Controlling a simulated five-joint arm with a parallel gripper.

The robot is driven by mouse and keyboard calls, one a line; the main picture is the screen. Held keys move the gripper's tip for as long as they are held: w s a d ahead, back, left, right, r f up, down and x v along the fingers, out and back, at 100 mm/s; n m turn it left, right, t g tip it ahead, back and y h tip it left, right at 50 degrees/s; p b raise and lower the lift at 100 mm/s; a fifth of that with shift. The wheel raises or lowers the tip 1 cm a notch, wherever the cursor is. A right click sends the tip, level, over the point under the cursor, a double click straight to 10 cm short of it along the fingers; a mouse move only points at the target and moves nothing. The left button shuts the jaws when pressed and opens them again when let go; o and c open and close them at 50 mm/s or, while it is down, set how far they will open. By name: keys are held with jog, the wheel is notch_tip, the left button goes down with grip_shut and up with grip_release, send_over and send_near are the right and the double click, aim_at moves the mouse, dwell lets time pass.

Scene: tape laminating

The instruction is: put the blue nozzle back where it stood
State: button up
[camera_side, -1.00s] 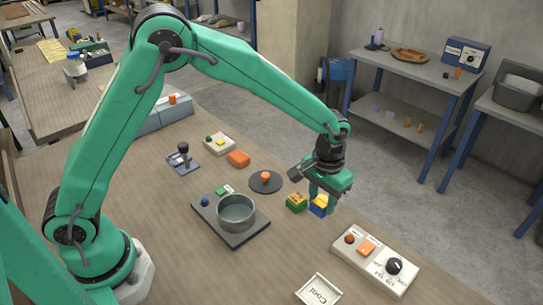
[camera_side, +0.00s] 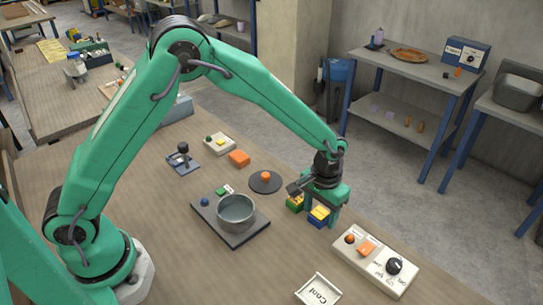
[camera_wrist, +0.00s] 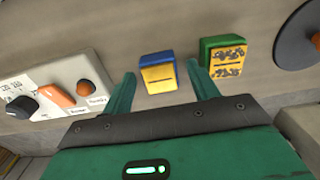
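The blue nozzle looks like a small blue block with a yellow face (camera_side: 318,216); in the wrist view it (camera_wrist: 158,72) lies straight ahead between my fingers. My gripper (camera_side: 320,211) is open above and around it, with a finger on each side. In the wrist view a gap shows between the block and each finger of my gripper (camera_wrist: 160,72). A similar green block with a yellow face (camera_side: 295,203) stands just to its left in the side view; in the wrist view it (camera_wrist: 224,57) is to the right, beside my right finger.
A control panel (camera_side: 375,262) with an orange switch and a black knob is right of my gripper. A dark disc (camera_side: 266,182) with an orange knob is behind left. A metal pot (camera_side: 236,212) on a dark plate and a "Cool" tray (camera_side: 318,291) are nearer the front.

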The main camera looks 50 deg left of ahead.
aim_at(320, 213)
jog(key=shift+r, duration=0.1)
notch_tip(320, 213, up, 12)
dwell(1.0)
jog(key=shift+r, duration=0.15)
dwell(0.3)
jog(key=s+a+r+t, duration=0.3)
jog(key=s+a+r, duration=0.7)
jog(key=a+r, duration=0.15)
jog(key=s+a+t, duration=0.2)
jog(key=s+a, duration=0.5)
jog(key=s, duration=0.5)
jog(key=shift+s+f+t, duration=0.15)
jog(key=shift+s+t, duration=0.15)
jog(key=shift+s, duration=0.1)
